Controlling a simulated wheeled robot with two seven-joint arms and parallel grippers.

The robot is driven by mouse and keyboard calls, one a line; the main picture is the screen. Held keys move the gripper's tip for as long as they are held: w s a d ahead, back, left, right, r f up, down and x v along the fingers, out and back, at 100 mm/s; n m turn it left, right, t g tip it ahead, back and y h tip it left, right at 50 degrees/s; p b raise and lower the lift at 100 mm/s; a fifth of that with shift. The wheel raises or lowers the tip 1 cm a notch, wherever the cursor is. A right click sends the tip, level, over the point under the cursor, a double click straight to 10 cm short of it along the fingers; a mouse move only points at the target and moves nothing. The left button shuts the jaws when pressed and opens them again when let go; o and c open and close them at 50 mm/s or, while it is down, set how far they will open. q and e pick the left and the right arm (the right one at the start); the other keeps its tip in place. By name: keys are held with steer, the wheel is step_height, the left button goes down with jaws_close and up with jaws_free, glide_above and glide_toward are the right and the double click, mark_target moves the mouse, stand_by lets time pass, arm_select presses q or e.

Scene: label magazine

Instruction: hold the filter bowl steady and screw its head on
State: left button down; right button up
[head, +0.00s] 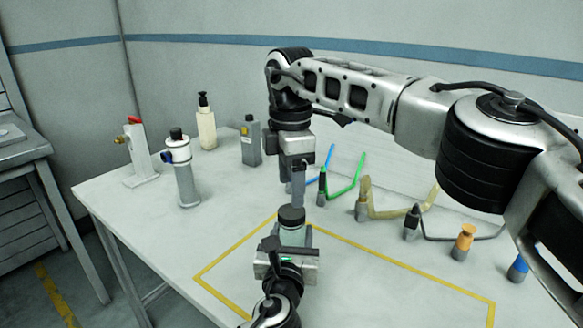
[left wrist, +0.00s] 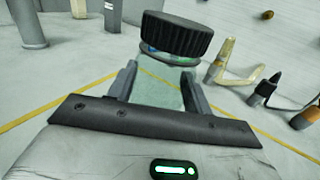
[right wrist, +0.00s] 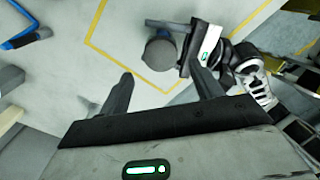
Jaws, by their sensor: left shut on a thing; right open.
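The filter bowl (head: 293,236) is a pale green, see-through cup standing upright inside the yellow outline. My left gripper (head: 287,262) is shut on it; its fingers flank the bowl (left wrist: 156,90) in the left wrist view. The black ribbed head (head: 291,214) sits on top of the bowl. In the left wrist view the head (left wrist: 176,36) looks slightly tilted, with a blue and white band under it; I cannot tell whether its thread is engaged. My right gripper (head: 297,195) is open, pointing down just above the head. In the right wrist view the head (right wrist: 160,53) lies beyond the open fingertips.
A white-topped cylinder (head: 184,175), a red-handled valve (head: 139,155), a pump bottle (head: 206,125) and a grey bottle (head: 250,145) stand at the left and back. Several coloured bent keys in holders, including a tan one (head: 364,205), line the right. The outlined area's right part is clear.

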arm_select(q)
steer(key=shift+f, duration=0.1)
arm_select(e)
steer(key=n, duration=0.8)
steer(key=shift+r, duration=0.2)
steer(key=n, duration=0.4)
steer(key=shift+r+n, duration=0.15)
steer(key=shift+n, duration=0.25)
steer(key=n, duration=0.7)
steer(key=shift+r, duration=0.2)
steer(key=n, duration=0.7)
steer(key=shift+r+n, duration=0.15)
steer(key=shift+n, duration=0.25)
steer(key=n, duration=0.5)
steer(key=shift+r, duration=0.15)
steer(key=n, duration=0.5)
steer(key=shift+r, duration=0.15)
steer(key=n, duration=0.4)
steer(key=shift+r+n, duration=0.1)
steer(key=shift+n, duration=0.2)
steer(key=n, duration=0.6)
steer(key=shift+d+r, duration=0.1)
steer(key=shift+r, duration=0.05)
